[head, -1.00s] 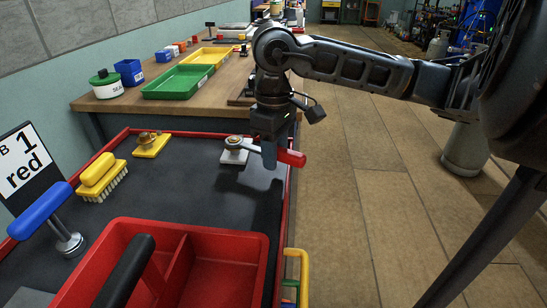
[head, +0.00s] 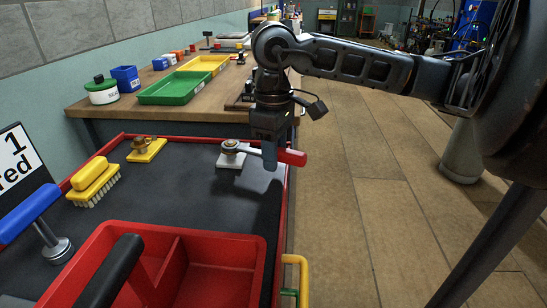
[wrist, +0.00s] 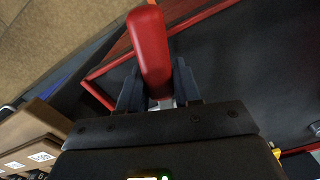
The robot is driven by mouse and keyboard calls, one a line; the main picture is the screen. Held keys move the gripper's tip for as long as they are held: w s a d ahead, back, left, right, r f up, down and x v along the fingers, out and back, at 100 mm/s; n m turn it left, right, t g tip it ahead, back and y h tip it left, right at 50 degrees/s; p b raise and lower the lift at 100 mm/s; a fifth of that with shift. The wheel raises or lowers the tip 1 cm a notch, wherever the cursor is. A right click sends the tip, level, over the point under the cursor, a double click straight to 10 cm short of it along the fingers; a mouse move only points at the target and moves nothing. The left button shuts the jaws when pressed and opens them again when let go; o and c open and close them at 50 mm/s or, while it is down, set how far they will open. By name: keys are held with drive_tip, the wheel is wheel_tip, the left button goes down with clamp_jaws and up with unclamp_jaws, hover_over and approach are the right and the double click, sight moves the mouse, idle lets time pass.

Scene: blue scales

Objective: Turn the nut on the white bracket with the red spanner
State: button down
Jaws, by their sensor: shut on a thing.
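The red spanner (head: 290,157) has a red handle and a pale metal shank reaching left to the white bracket (head: 230,162). The nut (head: 230,146) sits on top of the bracket, and the spanner's head is at it; whether it is fully seated around the nut is too small to tell. My gripper (head: 270,160) points down and is shut on the spanner by its handle. In the wrist view the red handle (wrist: 151,50) stands up between my two fingers, and the bracket is hidden.
A wooden bench (head: 130,105) with green (head: 170,88) and yellow trays stands behind.

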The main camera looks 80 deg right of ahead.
drive_tip(key=shift+d+f+n+b, duration=0.1)
drive_tip(key=shift+d+n+b, duration=0.95)
drive_tip(key=shift+b, duration=1.15)
drive_tip(key=shift+d+n+b, duration=0.2)
drive_tip(key=shift+n+b, duration=0.15)
drive_tip(key=shift+b, duration=0.2)
drive_tip(key=shift+d, duration=0.1)
drive_tip(key=shift+a+m+b, duration=0.8)
drive_tip(key=shift+a+b, duration=0.05)
drive_tip(key=shift+b, duration=0.25)
drive_tip(key=shift+r, duration=0.2)
drive_tip(key=shift+r+p, duration=0.8)
drive_tip(key=shift+r, duration=2.1)
